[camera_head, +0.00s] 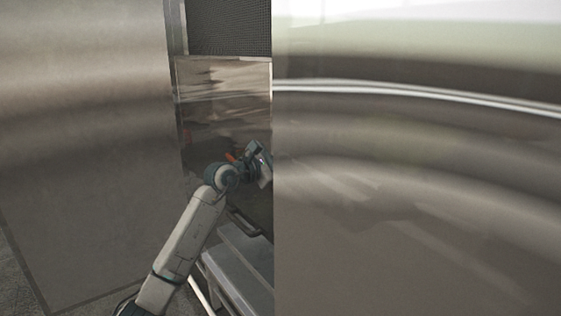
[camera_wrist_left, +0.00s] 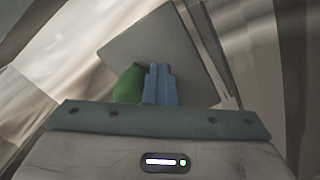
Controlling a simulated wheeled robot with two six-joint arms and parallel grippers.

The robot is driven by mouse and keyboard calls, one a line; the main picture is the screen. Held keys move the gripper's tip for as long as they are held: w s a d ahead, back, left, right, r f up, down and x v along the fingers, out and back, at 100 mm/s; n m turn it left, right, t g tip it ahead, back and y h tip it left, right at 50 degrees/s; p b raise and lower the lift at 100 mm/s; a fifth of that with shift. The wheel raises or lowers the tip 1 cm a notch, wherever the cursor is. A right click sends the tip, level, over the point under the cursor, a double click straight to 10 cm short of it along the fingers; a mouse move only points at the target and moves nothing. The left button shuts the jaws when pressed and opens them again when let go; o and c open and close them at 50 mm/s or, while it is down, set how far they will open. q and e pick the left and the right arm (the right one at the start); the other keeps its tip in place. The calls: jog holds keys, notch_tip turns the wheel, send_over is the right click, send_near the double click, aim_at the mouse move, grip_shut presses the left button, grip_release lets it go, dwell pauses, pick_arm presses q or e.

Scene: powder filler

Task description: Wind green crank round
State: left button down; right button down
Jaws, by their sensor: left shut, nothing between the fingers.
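The green crank (camera_wrist_left: 129,84) shows in the left wrist view as a rounded green piece just left of my left gripper's fingers. A grey plate stands behind it. My left gripper (camera_wrist_left: 159,72) is shut, its blue fingers together with nothing between them. I cannot tell whether the fingers touch the green piece. In the head view my left arm reaches up into the gap between two metal surfaces, and its wrist end is partly hidden by the large panel on the right. The green crank cannot be made out there. My right gripper is in neither view.
A large smooth metal panel (camera_head: 420,220) fills the right half of the head view, very close. A tall metal wall (camera_head: 85,150) stands on the left. A grey metal ledge (camera_head: 240,265) lies below my left arm. The gap between them is narrow.

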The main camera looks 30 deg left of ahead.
pick_arm(q)
jog(key=shift+w+a+r+b, duration=0.1)
jog(key=shift+w+a+b, duration=0.15)
jog(key=shift+a+b, duration=0.25)
jog(key=shift+w+a+b, duration=0.25)
jog(key=shift+a+b, duration=0.05)
jog(key=shift+a, duration=0.4)
jog(key=shift+w+a, duration=0.1)
jog(key=shift+w+a+f+b, duration=0.15)
jog(key=shift+a+f+b, duration=0.05)
jog(key=shift+a+b, duration=0.35)
jog(key=shift+r, duration=0.1)
jog(key=shift+w+a, duration=0.1)
